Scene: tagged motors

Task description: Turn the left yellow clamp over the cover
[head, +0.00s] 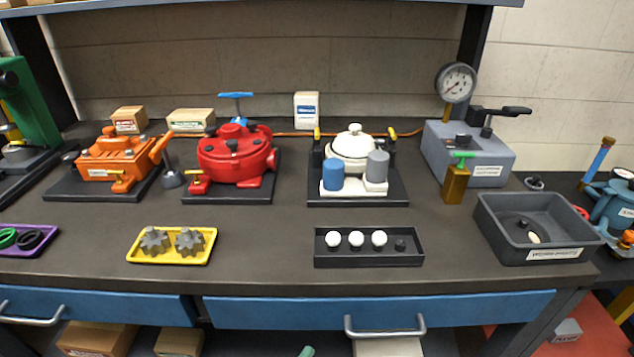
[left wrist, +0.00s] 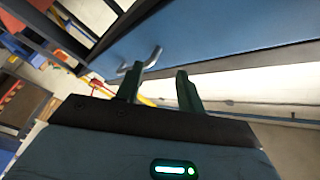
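The left yellow clamp (head: 317,134) stands upright at the back left of a black base plate (head: 357,200) in the head view. A second yellow clamp (head: 391,132) stands at the back right. Between them sits the white domed cover (head: 354,143) with a knob on top. A blue cylinder (head: 332,177) and a grey cylinder (head: 377,166) stand in front of it. My left gripper (left wrist: 158,90) shows in the left wrist view with its fingers apart and nothing between them. It is near a blue drawer front, away from the clamp. My right gripper is not in view.
A red motor (head: 235,155) stands left of the plate, and a grey box with a gauge (head: 468,152) stands right. A black tray with white balls (head: 369,260) lies in front. A blue drawer (head: 380,309) runs under the bench edge.

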